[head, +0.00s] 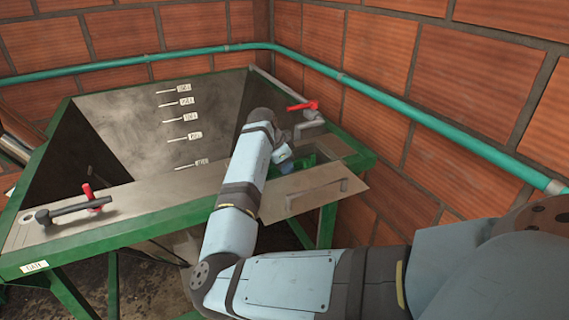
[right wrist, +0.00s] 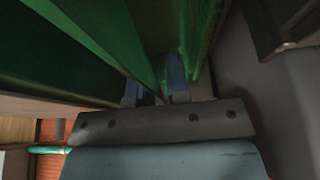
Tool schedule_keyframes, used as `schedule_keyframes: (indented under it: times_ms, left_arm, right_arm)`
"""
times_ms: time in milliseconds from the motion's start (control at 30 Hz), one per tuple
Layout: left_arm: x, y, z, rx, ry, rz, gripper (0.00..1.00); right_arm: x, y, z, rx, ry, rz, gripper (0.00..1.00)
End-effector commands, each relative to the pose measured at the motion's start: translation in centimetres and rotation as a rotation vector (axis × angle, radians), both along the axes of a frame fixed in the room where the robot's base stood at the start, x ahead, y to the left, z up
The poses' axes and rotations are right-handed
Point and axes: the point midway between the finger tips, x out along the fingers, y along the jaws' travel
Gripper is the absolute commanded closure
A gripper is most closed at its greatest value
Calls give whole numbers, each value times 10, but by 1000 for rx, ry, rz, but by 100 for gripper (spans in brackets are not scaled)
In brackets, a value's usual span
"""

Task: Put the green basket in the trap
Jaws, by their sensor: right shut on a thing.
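My right arm reaches over the hopper's right-hand corner in the head view, and its gripper (head: 285,160) points down there, mostly hidden behind the wrist. In the right wrist view the two blue-grey fingers (right wrist: 155,88) are closed around a thin green wall, which looks like part of the green basket (right wrist: 165,35). In the head view only a small dark green patch shows beside the gripper, at an opening in the metal top. A flat metal lid (head: 330,186) with a bar handle lies tilted beside this opening, which looks like the trap. My left gripper is out of view.
The large metal hopper (head: 125,120) with level marks has a green frame. A black-handled lever (head: 75,211) and a red valve handle (head: 302,105) stand on its edges. A green pipe (head: 420,118) runs along the brick walls behind.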

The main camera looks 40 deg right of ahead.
Motion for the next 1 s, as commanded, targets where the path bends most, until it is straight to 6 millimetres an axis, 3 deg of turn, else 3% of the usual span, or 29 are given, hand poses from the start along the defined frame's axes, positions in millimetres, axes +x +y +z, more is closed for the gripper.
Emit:
schedule_keyframes:
  times_ms: [100,133,200,233,633,767,1000]
  left_arm:
    - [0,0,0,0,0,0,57]
    - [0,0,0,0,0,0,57]
    - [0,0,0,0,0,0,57]
    - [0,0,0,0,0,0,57]
    - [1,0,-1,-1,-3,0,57]
    - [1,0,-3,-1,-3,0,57]
    - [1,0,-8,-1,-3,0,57]
  right_arm:
    - [0,0,0,0,-1,0,100]
    - [0,0,-1,0,-1,0,77]
    - [0,0,0,0,-1,0,61]
    - [0,0,0,0,-1,0,58]
    - [1,0,6,-1,-2,-1,58]
    - [3,5,25,-1,-3,2,58]
    - [9,25,76,-2,-5,1,58]
